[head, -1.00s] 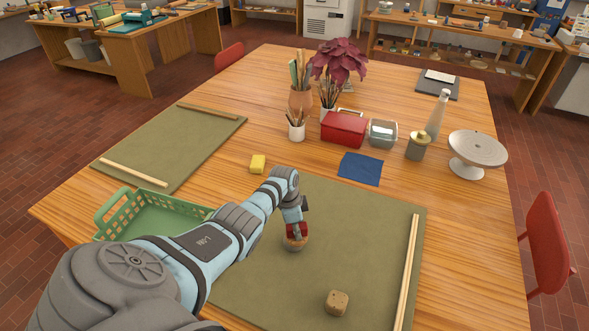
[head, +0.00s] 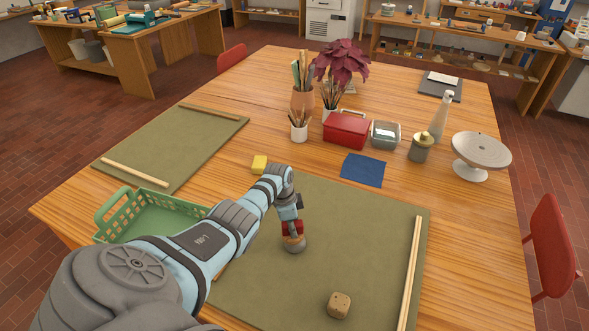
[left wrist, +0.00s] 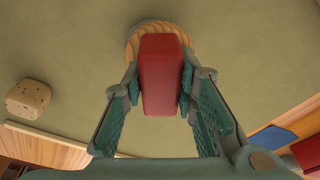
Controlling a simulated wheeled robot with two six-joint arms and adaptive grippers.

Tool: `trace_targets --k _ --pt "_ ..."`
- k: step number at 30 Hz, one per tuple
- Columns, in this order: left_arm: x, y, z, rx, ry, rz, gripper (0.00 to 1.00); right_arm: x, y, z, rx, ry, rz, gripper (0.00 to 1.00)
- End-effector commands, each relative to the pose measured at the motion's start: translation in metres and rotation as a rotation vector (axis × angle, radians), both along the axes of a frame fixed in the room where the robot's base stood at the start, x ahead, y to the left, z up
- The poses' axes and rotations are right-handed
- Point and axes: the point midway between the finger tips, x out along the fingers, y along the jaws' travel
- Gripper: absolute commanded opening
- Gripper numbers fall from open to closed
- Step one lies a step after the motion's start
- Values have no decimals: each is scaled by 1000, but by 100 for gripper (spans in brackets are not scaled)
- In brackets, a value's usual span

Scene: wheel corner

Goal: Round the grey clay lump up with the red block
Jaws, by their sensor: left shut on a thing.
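My left gripper (left wrist: 163,92) is shut on the red block (left wrist: 160,75), which also shows in the head view (head: 292,228). A round wood-coloured part (head: 294,240) sits directly below the red in the head view, and its rim shows around the block's far end in the left wrist view (left wrist: 150,30). The grey clay lump (head: 294,249) shows as a small grey patch under that part, on the olive mat (head: 250,290). The lump is mostly covered, and its shape cannot be told. My right gripper is not in view.
A tan speckled cube-like lump (head: 339,305) lies on the mat. Wooden strips (head: 409,275) line its right side. A green basket (head: 150,212) stands left of the mat, a yellow sponge (head: 259,165) and blue cloth (head: 362,170) behind it. Much of the mat is clear.

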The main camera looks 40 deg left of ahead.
Motion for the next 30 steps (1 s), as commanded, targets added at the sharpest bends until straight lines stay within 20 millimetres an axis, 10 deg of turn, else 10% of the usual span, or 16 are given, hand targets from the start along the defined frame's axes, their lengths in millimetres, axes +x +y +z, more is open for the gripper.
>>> trace_targets --k 30 --pt "3 -22 -2 -2 3 0 0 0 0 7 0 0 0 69"
